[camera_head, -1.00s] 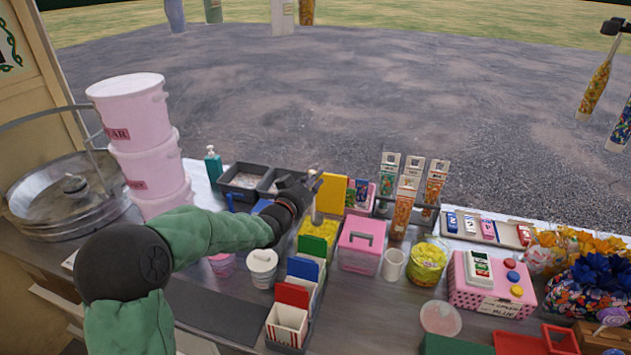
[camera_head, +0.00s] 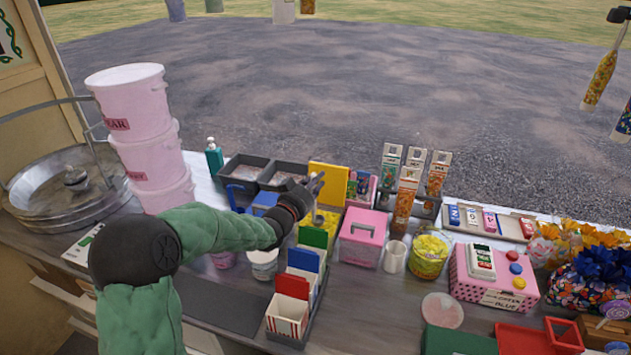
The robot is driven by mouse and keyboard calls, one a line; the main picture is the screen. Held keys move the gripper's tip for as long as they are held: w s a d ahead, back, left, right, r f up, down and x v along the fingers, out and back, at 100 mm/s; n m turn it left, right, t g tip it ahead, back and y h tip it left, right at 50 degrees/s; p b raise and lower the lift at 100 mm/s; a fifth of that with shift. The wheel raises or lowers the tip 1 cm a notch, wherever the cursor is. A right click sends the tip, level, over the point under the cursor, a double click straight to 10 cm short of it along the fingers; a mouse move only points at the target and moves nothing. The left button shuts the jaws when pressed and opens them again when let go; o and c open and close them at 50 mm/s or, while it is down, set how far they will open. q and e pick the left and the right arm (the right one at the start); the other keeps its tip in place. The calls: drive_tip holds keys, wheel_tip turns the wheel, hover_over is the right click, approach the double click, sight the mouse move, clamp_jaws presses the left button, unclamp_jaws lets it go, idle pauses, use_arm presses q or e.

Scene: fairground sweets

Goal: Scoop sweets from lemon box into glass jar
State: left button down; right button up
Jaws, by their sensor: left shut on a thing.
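The lemon box (camera_head: 333,227) is yellow, with its yellow lid (camera_head: 328,182) standing open behind it and yellow sweets inside. My left gripper (camera_head: 312,187) is above this box, shut on a scoop (camera_head: 318,217) whose pale lower part points down at the sweets. The dark wrist and fingers hide part of the box, and I cannot tell how full the scoop is. A round clear jar (camera_head: 429,257) with yellow sweets stands to the right, beyond a pink box and a white cup; it looks like the glass jar. My right gripper is out of view.
The closed pink box (camera_head: 362,240) and white cup (camera_head: 394,257) stand between lemon box and jar. Tall sweet tubes (camera_head: 405,205) rise behind. A rack of striped bags (camera_head: 288,315) is in front. A pink cash box (camera_head: 492,285) is right of the jar.

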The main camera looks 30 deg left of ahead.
sight(315, 174)
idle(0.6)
use_arm(q)
drive_tip(key=shift+s+f+b, duration=0.15)
drive_tip(key=shift+f+b, duration=1.9)
drive_tip(key=shift+f, duration=0.05)
drive_tip(key=shift+r+p, duration=1.9)
drive_tip(key=shift+r, duration=2.1)
